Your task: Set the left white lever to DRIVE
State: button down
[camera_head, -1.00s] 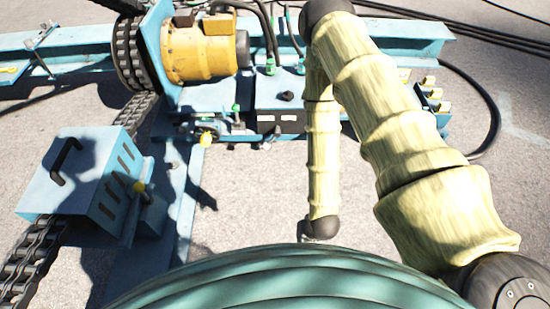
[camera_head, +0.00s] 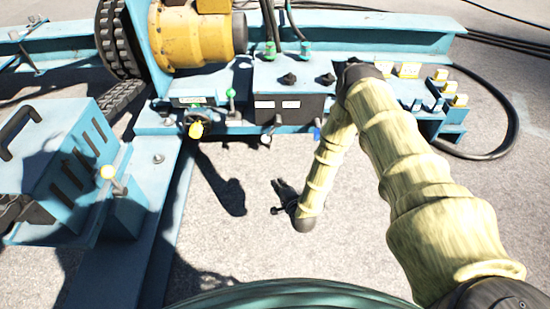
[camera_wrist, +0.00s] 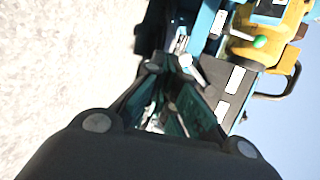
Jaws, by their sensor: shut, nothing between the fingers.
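A small white-knobbed lever (camera_head: 265,139) hangs at the lower left of the black control box (camera_head: 291,107) in the head view. In the wrist view its white knob (camera_wrist: 185,61) shows just past my fingertips, and its shaft runs toward the box labels. I cannot tell whether the fingers touch it. My gripper (camera_head: 278,210) shows small and dark below and in front of the box in the head view, partly hidden by my arm. In the wrist view my gripper (camera_wrist: 168,68) has its fingers converging, with nothing held. No DRIVE marking is readable.
A yellow motor (camera_head: 197,40) stands behind the panel. A blue housing (camera_head: 60,150) stands at left. Yellow-capped switches (camera_head: 440,75) are at right. Open ground lies before the box.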

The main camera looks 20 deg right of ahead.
aim_at(271, 132)
jog(key=w+d+f+m+t+h+b, duration=0.2)
jog(key=w+d+f+m+t+b, duration=0.35)
jog(key=w+d+b, duration=0.2)
jog(key=w+a+r+b, duration=0.1)
jog(key=w+r+b, duration=0.1)
jog(key=w, duration=0.4)
jog(key=w+a+r+m+b, duration=0.1)
jog(key=w+r+b, duration=0.1)
jog(key=w+b, duration=0.3)
jog(key=shift+w+a, duration=0.35)
jog(key=shift+w, duration=0.75)
jog(key=shift+g, duration=0.25)
jog(key=shift+w+a+r+m+h+b, duration=0.1)
jog(key=shift+w+a+m+h+b, duration=0.1)
jog(key=shift+a+m, duration=0.4)
jog(key=shift+w+a+r+m+h+b, duration=0.1)
jog(key=shift+a+m+b, duration=0.05)
jog(key=shift+a+m, duration=0.4)
jog(key=shift+d, duration=0.1)
